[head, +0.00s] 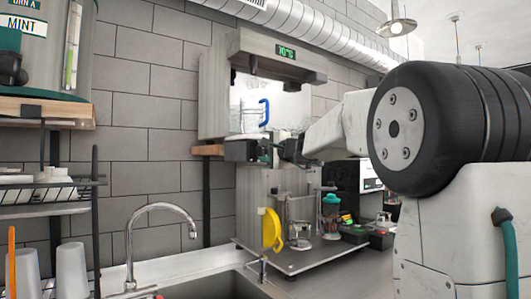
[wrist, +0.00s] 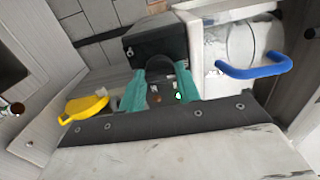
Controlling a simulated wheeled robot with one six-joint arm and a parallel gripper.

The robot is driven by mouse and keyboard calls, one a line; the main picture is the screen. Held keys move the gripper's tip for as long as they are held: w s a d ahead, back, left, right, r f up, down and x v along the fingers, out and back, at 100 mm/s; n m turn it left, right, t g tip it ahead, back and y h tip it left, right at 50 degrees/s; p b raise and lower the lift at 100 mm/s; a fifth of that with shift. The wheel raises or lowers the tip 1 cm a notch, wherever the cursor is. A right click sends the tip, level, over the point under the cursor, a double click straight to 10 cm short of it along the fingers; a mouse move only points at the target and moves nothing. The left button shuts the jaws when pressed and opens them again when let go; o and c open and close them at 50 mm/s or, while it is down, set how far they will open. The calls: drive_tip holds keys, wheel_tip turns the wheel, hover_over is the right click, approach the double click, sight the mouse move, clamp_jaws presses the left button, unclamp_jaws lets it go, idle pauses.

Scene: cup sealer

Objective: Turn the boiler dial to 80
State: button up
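The boiler (head: 262,65) is a grey wall unit with a green digital display (head: 285,52) that seems to read 10 with a degree sign. A blue handle (head: 264,112) sits below it; it also shows at the right of the wrist view (wrist: 255,70). A black box (head: 240,150) is under the boiler, and it is just beyond my fingers in the wrist view (wrist: 155,42). My gripper (wrist: 164,72) has its teal fingers apart. A dark rounded shape lies between the fingertips; I cannot tell whether it is the dial or whether they touch it.
A yellow handle (head: 271,230) hangs below my gripper, above a metal platform (head: 300,262) with small machines and cups. A sink tap (head: 160,210) and a cup rack (head: 45,195) stand at the left. A blank tiled wall fills the space between rack and boiler.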

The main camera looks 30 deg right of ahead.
drive_tip(key=shift+c, duration=1)
drive_tip(key=m, duration=0.5)
drive_tip(key=shift+m, duration=0.4)
drive_tip(key=m, duration=0.5)
drive_tip(key=shift+f+m, duration=0.1)
drive_tip(key=shift+m, duration=0.3)
drive_tip(key=o, duration=1)
drive_tip(key=shift+s, duration=0.1)
drive_tip(key=s, duration=0.7)
drive_tip(key=shift+s+d, duration=0.15)
drive_tip(key=shift+s, duration=0.15)
